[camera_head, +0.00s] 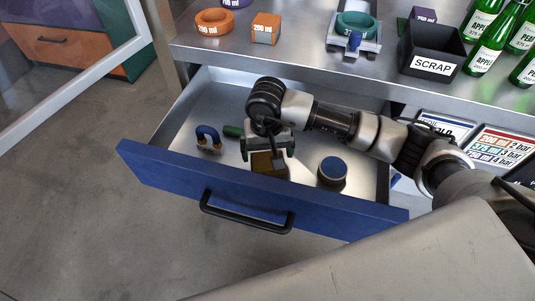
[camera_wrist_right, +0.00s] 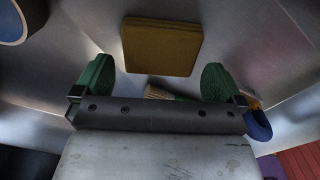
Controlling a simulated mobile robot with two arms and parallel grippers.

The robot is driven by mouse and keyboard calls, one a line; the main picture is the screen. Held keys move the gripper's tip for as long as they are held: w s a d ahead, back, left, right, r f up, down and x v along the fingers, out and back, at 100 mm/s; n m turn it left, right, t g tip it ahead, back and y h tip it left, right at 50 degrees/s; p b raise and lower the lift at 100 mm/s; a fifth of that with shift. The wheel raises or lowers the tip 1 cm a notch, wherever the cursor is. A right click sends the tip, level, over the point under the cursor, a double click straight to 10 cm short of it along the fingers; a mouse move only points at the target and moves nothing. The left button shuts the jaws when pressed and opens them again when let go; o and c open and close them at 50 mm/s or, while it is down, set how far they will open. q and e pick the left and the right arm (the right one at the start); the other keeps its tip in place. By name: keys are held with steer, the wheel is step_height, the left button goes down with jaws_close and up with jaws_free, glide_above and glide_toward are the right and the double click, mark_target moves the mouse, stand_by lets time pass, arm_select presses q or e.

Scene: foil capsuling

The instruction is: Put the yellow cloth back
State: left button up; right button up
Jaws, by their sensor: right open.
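The yellow cloth (camera_head: 267,164) is a folded, mustard-coloured square. It lies inside the open blue-fronted drawer (camera_head: 160,168), close to the front panel. My right gripper (camera_head: 265,148) reaches down into the drawer beside the cloth and hides part of it. In the right wrist view the cloth (camera_wrist_right: 161,47) lies beyond the two green fingertips (camera_wrist_right: 156,80), which are spread apart with nothing between them gripped. Whether they touch the cloth I cannot tell. My left gripper is not in view.
The drawer also holds a blue-topped round object (camera_head: 332,171), a blue looped object (camera_head: 208,137) and a green-handled brush (camera_head: 233,131). Above is a steel counter (camera_head: 300,50) with an orange ring (camera_head: 214,22), an orange block (camera_head: 266,28), a black scrap bin (camera_head: 432,52) and green bottles (camera_head: 482,60).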

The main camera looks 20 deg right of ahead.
mark_target(267, 158)
step_height(267, 158, up, 10)
steer(key=shift+f+b, duration=0.15)
steer(key=shift+b, duration=0.15)
stand_by(0.3)
